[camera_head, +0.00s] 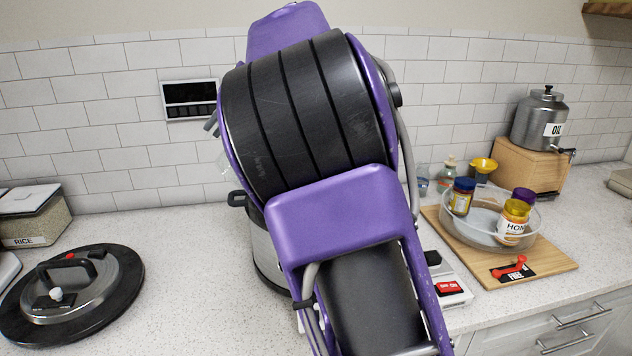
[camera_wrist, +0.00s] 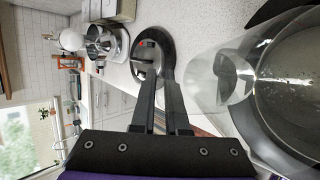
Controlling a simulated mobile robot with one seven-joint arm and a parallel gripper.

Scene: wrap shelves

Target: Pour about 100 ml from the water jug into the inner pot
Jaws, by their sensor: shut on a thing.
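In the wrist view my gripper (camera_wrist: 168,82) is shut on the clear water jug (camera_wrist: 208,88), whose see-through body lies just right of the fingers. The exact grip point is hard to make out. The jug looks tilted and reaches over the wide grey inner pot (camera_wrist: 290,95) at the right edge. Water in the jug or a stream cannot be made out clearly. In the head view my arm hides the gripper and most of the jug; only a faint clear edge (camera_head: 222,160) shows. Part of the metal pot body (camera_head: 264,262) shows behind my arm.
On the right are a wooden board (camera_head: 545,272), a glass dish with jars (camera_head: 480,240) and an oil dispenser (camera_head: 538,122).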

